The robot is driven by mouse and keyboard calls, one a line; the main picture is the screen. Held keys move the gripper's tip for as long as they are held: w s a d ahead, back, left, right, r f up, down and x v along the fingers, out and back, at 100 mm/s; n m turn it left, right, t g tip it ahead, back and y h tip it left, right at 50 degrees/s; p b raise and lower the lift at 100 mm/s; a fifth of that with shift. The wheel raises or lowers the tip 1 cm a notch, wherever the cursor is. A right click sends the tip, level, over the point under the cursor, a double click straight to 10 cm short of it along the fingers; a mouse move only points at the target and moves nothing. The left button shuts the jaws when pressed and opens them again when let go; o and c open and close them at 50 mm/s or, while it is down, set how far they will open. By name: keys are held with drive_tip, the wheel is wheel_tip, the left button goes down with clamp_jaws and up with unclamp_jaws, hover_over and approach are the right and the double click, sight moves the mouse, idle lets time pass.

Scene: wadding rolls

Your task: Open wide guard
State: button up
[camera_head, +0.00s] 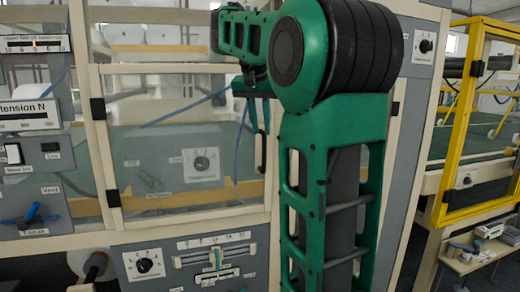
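A wide clear guard in a cream frame (190,214) covers the middle of the machine front. It looks closed, with dark hinges at its left edge. A dark upright handle (261,153) sits on its right side. My gripper (259,122) points down just above this handle, with two dark green fingers showing a small gap and nothing visible between them. I cannot tell whether the fingers touch the handle.
A grey panel with a dial (144,265) and a slider (217,256) lies below the guard. A control column with a blue-handled valve (30,217) stands at left. A yellow-framed guard (447,120) and a small shelf of items (466,262) stand at right.

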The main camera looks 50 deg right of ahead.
sight(263, 141)
drive_tip(key=x, duration=0.8)
drive_tip(key=shift+f, duration=0.1)
clamp_jaws()
